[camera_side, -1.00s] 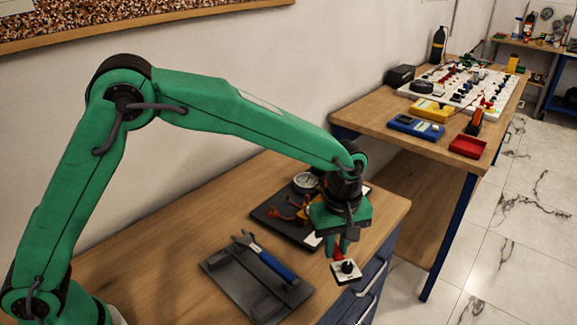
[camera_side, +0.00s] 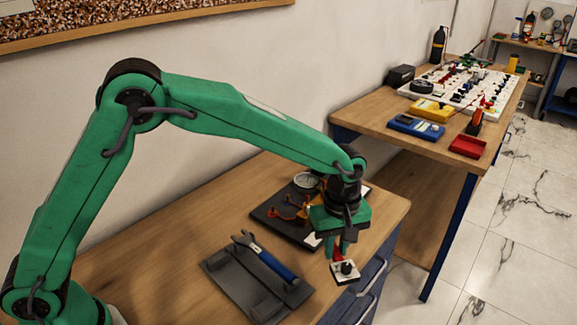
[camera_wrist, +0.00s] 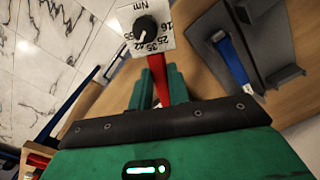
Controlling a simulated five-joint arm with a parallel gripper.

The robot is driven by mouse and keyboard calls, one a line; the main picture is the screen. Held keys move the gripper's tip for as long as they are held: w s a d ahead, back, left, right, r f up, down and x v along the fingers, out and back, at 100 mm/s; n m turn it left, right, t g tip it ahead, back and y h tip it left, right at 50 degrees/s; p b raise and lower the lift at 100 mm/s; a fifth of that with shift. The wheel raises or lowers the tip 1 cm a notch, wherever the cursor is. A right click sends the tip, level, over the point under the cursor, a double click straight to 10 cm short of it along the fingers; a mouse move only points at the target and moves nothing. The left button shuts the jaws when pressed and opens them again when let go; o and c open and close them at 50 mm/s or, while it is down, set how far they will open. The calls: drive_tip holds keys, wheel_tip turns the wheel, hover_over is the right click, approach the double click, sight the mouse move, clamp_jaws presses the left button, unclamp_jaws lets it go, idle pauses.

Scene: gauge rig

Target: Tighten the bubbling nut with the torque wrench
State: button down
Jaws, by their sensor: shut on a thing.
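My gripper (camera_side: 338,246) is pointing down near the bench's front right edge, shut on a red stem (camera_wrist: 158,78). At the stem's end is a white plate (camera_side: 343,277) with a black knob, clear of the bench top. The wrist view shows "Nm" and numbers around the knob (camera_wrist: 146,27). A wrench with a blue handle (camera_side: 277,266) lies in a dark grey tray (camera_side: 232,282), apart from my gripper; its handle (camera_wrist: 233,62) also shows in the wrist view. Behind my gripper is a dark rig base (camera_side: 272,224) with a round gauge (camera_side: 305,181) and orange fittings. I cannot make out the nut or bubbles.
The wooden bench (camera_side: 170,265) is bare left of the tray. Drawers with handles (camera_side: 368,283) are below its front edge. A second bench (camera_side: 370,119) beyond holds a white board, yellow and blue meters and a red tray (camera_side: 468,146). The wall is close behind.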

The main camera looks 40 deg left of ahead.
drive_tip(key=shift+w+a+f, duration=0.15)
drive_tip(key=shift+a+f, duration=0.1)
drive_tip(key=shift+f, duration=0.35)
drive_tip(key=shift+w+a+f, duration=0.15)
drive_tip(key=shift+a+f, duration=0.05)
drive_tip(key=shift+f, duration=0.4)
drive_tip(key=shift+w+a, duration=0.5)
drive_tip(key=shift+a, duration=0.1)
drive_tip(key=shift+w+a, duration=0.15)
drive_tip(key=shift+a, duration=0.1)
drive_tip(key=c, duration=2.2)
unclamp_jaws()
drive_tip(key=shift+w+a, duration=0.65)
drive_tip(key=shift+a, duration=0.3)
drive_tip(key=shift+s+a, duration=0.1)
drive_tip(key=shift+s, duration=0.05)
idle(1.3)
